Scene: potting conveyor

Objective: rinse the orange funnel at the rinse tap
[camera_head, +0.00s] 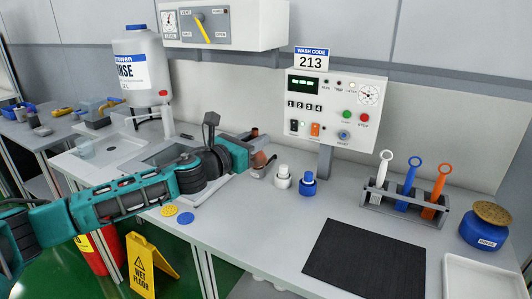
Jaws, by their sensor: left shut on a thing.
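My left arm reaches in from the left across the sink. Its teal gripper (258,148) is at the bench's middle, shut on a small brownish-orange thing (261,160). The thing is mostly hidden and dark; I cannot make out whether it is the orange funnel. A white tap post (167,121) with a spout stands behind the sink (155,157), left of the gripper, below a white jug (140,70) with a blue rinse label. An orange ring-handled piece (437,190) stands upright in a grey rack (378,199) at the right. My right gripper is out of view.
A white-topped piece (283,178) and a blue one (308,184) stand just right of the gripper. A control panel (333,110) rises behind them. A black mat (366,262) lies clear in front. A yellow floor sign (150,268) stands below the bench edge.

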